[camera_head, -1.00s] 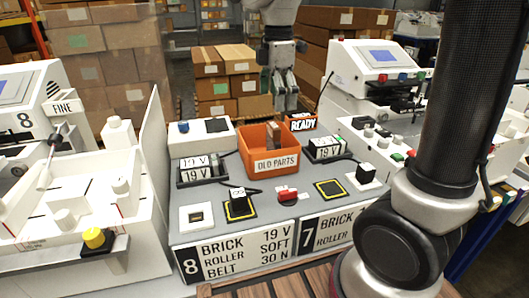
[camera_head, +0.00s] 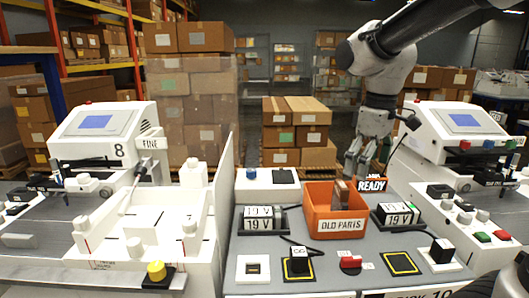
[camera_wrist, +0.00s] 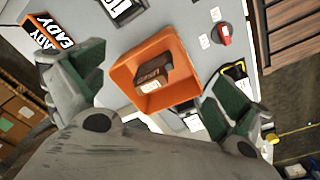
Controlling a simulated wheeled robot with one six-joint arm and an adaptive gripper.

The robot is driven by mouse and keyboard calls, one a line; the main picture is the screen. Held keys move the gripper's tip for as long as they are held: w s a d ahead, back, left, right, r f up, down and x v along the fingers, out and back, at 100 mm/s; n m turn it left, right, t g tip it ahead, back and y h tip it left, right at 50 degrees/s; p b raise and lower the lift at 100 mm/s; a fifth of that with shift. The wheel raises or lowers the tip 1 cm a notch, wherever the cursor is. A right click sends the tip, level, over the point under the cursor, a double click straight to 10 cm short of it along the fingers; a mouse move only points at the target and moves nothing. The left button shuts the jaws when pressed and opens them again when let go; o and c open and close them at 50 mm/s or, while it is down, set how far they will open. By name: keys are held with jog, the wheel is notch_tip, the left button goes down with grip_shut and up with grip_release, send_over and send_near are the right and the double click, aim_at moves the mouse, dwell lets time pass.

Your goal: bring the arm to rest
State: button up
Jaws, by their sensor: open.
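My gripper (camera_head: 357,168) hangs at the end of my arm over the back of the grey bench, near the READY sign (camera_head: 371,185). In the wrist view its two green-padded fingers are wide apart with nothing between them. The orange OLD PARTS bin (camera_head: 312,222) stands in front of the gripper, and the wrist camera looks down on it (camera_wrist: 122,76). A brown part with a pale label (camera_wrist: 153,74) lies in the bin. My arm reaches in from the upper right of the head view.
A white plotter with a screen (camera_head: 98,128) stands at left and another (camera_head: 465,125) at right. Power units marked 19 V (camera_head: 260,222) and a red knob (camera_head: 350,262) are on the bench. Stacked cartons (camera_head: 295,135) stand behind.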

jog(key=s+d+m+t, duration=0.3)
jog(key=s+d+m, duration=0.5)
jog(key=s+d, duration=0.3)
jog(key=shift+s+d+m+t, duration=0.15)
jog(key=shift+s+m+t, duration=0.2)
jog(key=shift+s, duration=1.5)
